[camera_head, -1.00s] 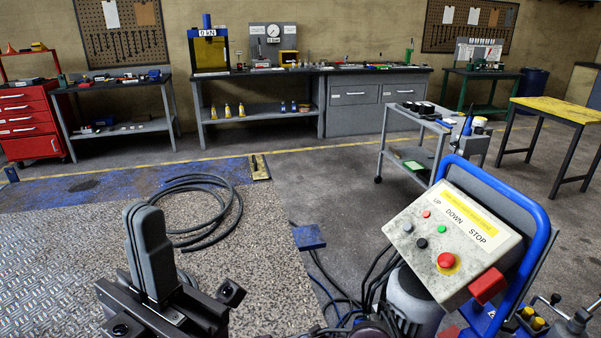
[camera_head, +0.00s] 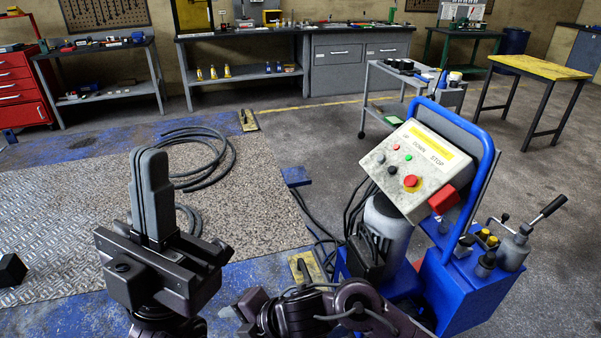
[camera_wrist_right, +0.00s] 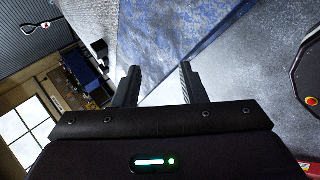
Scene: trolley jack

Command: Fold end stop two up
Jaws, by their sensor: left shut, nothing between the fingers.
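One yellow floor plate with a dark piece on it (camera_head: 248,121) lies at the far end of the blue strip. Another similar yellow plate (camera_head: 306,268) lies nearer, beside the blue control unit. They look like end stops, but I cannot tell which is number two or how far either is folded. My left gripper (camera_head: 150,152) points up at lower left, shut and empty, apart from both plates. My right gripper (camera_wrist_right: 157,82) has its fingers apart with nothing between them in the right wrist view. In the head view my right arm crosses the bottom; its fingers are not clear there.
The blue control unit (camera_head: 470,290) with its button panel (camera_head: 411,170) stands right of my arms, cables trailing to its left. A coiled hose (camera_head: 205,165) lies on the speckled platform. A black block (camera_head: 11,270) is at the left edge. Open floor lies beyond the unit.

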